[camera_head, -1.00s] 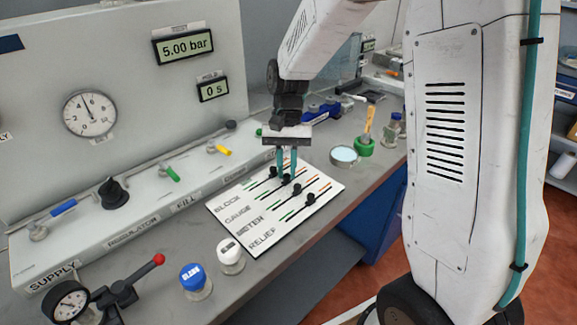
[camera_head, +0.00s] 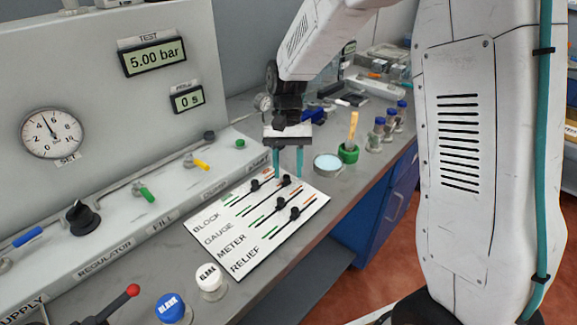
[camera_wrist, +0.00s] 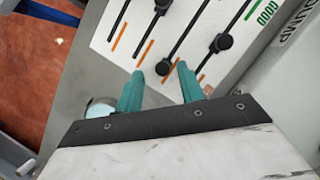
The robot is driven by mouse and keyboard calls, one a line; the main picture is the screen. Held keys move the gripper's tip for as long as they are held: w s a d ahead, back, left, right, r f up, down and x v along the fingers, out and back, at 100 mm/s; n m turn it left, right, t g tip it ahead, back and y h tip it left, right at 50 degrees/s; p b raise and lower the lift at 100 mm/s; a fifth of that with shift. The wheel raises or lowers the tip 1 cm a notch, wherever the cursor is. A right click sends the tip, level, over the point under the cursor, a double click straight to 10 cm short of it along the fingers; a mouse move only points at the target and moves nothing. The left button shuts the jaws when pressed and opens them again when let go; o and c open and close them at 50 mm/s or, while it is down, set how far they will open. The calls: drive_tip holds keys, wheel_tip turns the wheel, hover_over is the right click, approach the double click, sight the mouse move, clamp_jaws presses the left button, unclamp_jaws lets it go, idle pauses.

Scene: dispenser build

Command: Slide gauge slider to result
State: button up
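The slider board (camera_head: 232,262) is a white plate with rows labelled BLOCK, GAUGE, METER and RELIEF, each with green at the left and orange at the right. The black gauge slider knob (camera_head: 284,181) is well to the right along its row, near the orange end. It also shows in the wrist view (camera_wrist: 163,67). My gripper (camera_head: 287,176) is open, its two teal fingers apart on either side of this knob; the wrist view shows the fingertips (camera_wrist: 160,71) with a gap to the knob.
The block knob (camera_head: 255,185), meter knob (camera_head: 281,203) and relief knob (camera_head: 295,213) sit nearby on their rows. A round dish (camera_head: 327,165) and a green holder (camera_head: 348,153) stand right of the board. White-capped (camera_head: 209,277) and blue-capped (camera_head: 172,307) jars stand at the front left.

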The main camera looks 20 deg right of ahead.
drive_tip(key=a+v, duration=0.1)
drive_tip(key=v, duration=0.6)
drive_tip(key=shift+d+r, duration=0.4)
drive_tip(key=shift+d, duration=0.15)
drive_tip(key=shift+w, duration=0.2)
drive_tip(key=s+d+r+n+t, duration=0.1)
drive_tip(key=s+d+r+t, duration=0.1)
drive_tip(key=s, duration=1.2)
drive_tip(key=s+d+r+n+t+h, duration=0.1)
drive_tip(key=s+d+r+n+t, duration=0.1)
drive_tip(key=s, duration=1.2)
drive_tip(key=shift+s+d+r+n+t, duration=0.25)
drive_tip(key=shift+d+r+t, duration=0.65)
drive_tip(key=shift+r, duration=0.5)
